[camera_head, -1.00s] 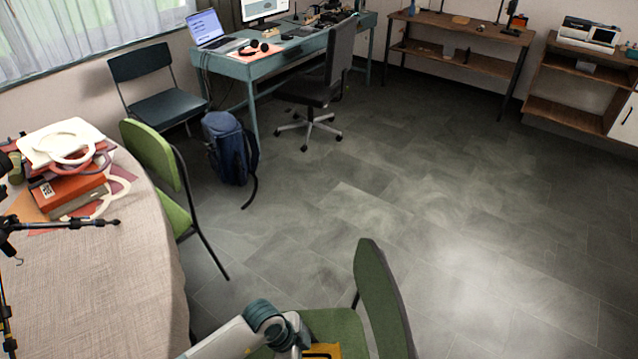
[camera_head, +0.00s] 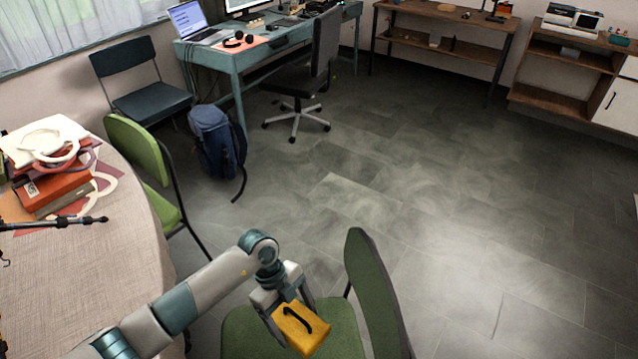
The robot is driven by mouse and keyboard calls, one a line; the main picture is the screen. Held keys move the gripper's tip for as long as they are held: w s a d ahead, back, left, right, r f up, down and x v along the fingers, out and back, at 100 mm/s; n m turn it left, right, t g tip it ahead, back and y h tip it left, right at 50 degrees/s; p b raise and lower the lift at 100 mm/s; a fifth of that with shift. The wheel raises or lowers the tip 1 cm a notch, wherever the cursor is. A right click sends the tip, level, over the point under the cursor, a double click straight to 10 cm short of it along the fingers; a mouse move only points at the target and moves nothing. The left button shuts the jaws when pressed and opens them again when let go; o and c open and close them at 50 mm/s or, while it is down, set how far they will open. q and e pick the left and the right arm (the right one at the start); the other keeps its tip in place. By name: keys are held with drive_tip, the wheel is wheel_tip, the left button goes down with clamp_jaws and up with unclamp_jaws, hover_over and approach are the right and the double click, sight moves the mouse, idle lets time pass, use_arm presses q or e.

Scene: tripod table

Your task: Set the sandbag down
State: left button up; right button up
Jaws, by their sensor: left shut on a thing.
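My left gripper (camera_head: 279,309) is shut on a yellow sandbag (camera_head: 302,329) with a black handle strap. The gripper points downward and the sandbag is at its tip, over the seat of the near green chair (camera_head: 240,332). I cannot tell whether the sandbag touches the seat. A black tripod part (camera_head: 50,223) lies over the left edge of the cloth-covered table (camera_head: 110,270). My right gripper is not in view.
Another green chair (camera_head: 143,160) and a blue backpack (camera_head: 217,140) stand beyond the table. The grey floor (camera_head: 450,210) to the right is open.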

use_arm(q)
drive_tip(key=w+a+r+n+t+y, duration=0.1)
drive_tip(key=w+a+r+n+t, duration=0.1)
drive_tip(key=a+r+n, duration=0.3)
drive_tip(key=w+a+r+n+t+y, duration=0.1)
drive_tip(key=w+a+r+n+t, duration=0.1)
drive_tip(key=r+n, duration=1)
drive_tip(key=w+a+r+n+t+y, duration=0.1)
drive_tip(key=a+r+n, duration=0.6)
drive_tip(key=r, duration=0.7)
drive_tip(key=shift+w+a+r+n+t+y, duration=0.35)
drive_tip(key=shift+w+n+t, duration=0.5)
drive_tip(key=shift+t, duration=0.45)
drive_tip(key=shift+s, duration=0.1)
